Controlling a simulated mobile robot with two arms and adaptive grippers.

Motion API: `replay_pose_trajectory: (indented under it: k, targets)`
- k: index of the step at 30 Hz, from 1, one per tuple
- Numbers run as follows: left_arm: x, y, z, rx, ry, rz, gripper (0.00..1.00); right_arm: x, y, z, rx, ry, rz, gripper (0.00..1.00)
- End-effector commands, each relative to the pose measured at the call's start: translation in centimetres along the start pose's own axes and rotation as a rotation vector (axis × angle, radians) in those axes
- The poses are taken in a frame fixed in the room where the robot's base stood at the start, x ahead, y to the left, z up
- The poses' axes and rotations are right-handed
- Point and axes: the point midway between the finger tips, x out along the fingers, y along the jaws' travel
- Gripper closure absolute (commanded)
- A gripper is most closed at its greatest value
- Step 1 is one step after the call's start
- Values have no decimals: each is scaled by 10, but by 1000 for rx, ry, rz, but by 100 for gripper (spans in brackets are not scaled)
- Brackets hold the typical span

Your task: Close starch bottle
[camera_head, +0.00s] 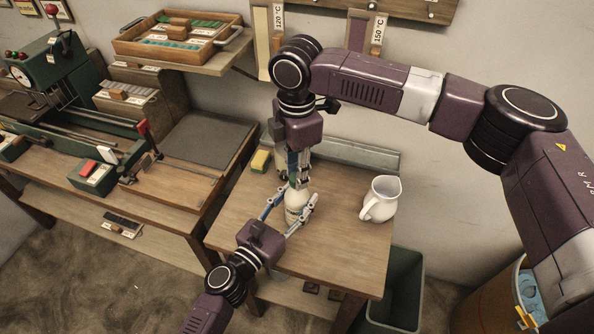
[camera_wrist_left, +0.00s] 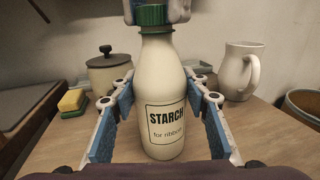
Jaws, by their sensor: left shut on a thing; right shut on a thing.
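The starch bottle (camera_head: 296,201) stands upright on the small wooden table. In the left wrist view it is cream-white with a "STARCH for ribbon" label (camera_wrist_left: 165,122). A green cap (camera_wrist_left: 152,17) sits at the top of its neck; whether it is fully tightened cannot be told. My left gripper (camera_head: 301,194) comes in from the lower left and is shut on the bottle's body, one finger on each side. My right gripper (camera_head: 299,179) points down from above and is shut on the cap; its blue fingertips flank the cap in the left wrist view (camera_wrist_left: 153,8).
A white jug (camera_head: 381,199) stands to the right of the bottle. A yellow-green sponge (camera_head: 261,161) and a lidded pot (camera_wrist_left: 110,74) are behind and left. A workbench with a green machine (camera_head: 50,65) is at the left. A bin (camera_head: 400,290) stands below the table's right side.

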Motion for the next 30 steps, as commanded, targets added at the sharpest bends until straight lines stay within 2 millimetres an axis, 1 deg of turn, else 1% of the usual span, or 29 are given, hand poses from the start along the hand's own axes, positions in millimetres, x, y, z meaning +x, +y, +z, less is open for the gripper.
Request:
replay_pose_trajectory:
  k: [2,5,18,21,23,27,28,30]
  targets:
    - [0,0,0,-1,0,1,100,0,0,0,62,0,-1,100]
    - [0,0,0,-1,0,1,100,1,-1,-1,214,3,-3,100]
    - [0,0,0,-1,0,1,100,2,0,-2,1042,2,-4,100]
    - [0,0,0,0,0,1,100,2,0,-2,1206,3,-3,100]
    - [0,0,0,0,0,1,100,1,0,-2,1284,2,-4,100]
    - [0,0,0,0,0,1,100,1,0,-1,1269,1,-1,100]
    - [0,0,0,0,0,1,100,1,0,-1,1269,1,-1,74]
    - [0,0,0,0,0,1,100,1,0,-1,1268,1,-1,66]
